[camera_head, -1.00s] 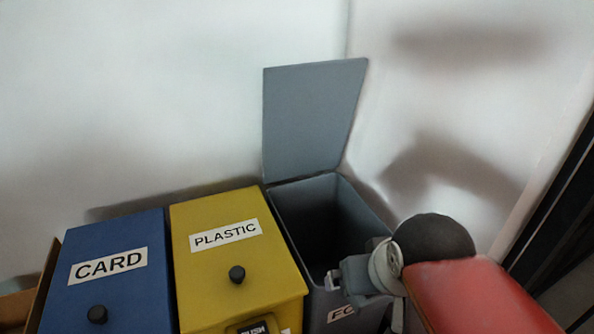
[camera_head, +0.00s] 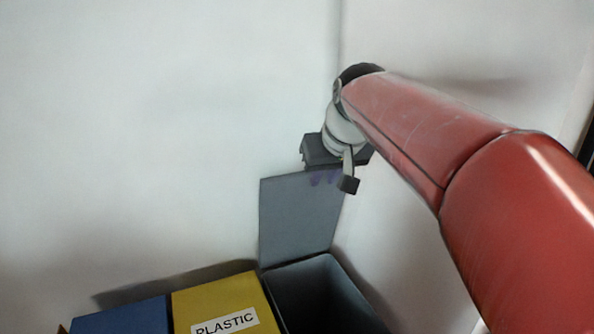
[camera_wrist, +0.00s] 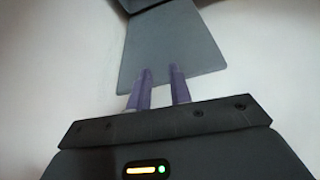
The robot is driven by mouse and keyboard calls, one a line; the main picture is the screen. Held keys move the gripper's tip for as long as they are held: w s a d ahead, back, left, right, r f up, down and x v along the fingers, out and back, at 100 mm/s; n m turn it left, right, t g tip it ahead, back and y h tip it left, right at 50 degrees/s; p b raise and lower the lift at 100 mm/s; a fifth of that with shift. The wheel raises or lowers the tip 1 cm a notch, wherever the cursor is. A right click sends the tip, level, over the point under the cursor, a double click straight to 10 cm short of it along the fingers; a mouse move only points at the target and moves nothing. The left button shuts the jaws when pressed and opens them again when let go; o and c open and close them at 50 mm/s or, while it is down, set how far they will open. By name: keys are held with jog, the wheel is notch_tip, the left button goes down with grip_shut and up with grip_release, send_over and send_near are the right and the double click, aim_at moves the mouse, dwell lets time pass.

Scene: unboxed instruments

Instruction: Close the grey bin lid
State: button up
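The grey lid (camera_head: 298,222) stands upright, open, at the back of the grey bin (camera_head: 320,290). Its flat face also shows in the wrist view (camera_wrist: 172,45). My gripper (camera_head: 325,178) is at the top edge of the lid. In the wrist view, its two purple fingers (camera_wrist: 161,73) are apart with a gap between them and nothing held. Their tips overlap the lid's free edge in the picture; I cannot tell if they touch it. The bin's dark inside is visible, and its front is out of view.
A yellow bin (camera_head: 215,292) labelled PLASTIC stands left of the grey bin, with a blue bin (camera_head: 120,317) beyond it. A pale wall (camera_head: 150,120) is close behind the lid, and another wall is on the right.

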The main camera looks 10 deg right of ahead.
aim_at(302, 172)
jog(key=shift+n+y, duration=0.3)
jog(key=shift+n, duration=0.1)
jog(key=w+r, duration=0.1)
jog(key=w, duration=0.3)
jog(key=w+a, duration=0.1)
jog(key=w, duration=0.2)
jog(key=w+r, duration=0.1)
jog(key=w, duration=0.3)
jog(key=shift+w+a+r, duration=0.25)
jog(key=shift+w+r, duration=0.05)
jog(key=shift+r, duration=0.05)
grip_shut()
jog(key=shift+w+a+f+b, duration=0.1)
jog(key=shift+w+f+b, duration=0.3)
jog(key=shift+f, duration=1.1)
jog(key=shift+w+a+f+b, duration=0.1)
jog(key=shift+w+f+b, duration=0.25)
jog(key=shift+f, duration=1.15)
jog(key=shift+w+a+f+b, duration=0.1)
jog(key=shift+w+f+b, duration=0.25)
jog(key=shift+f, duration=1.15)
jog(key=shift+f, duration=0.1)
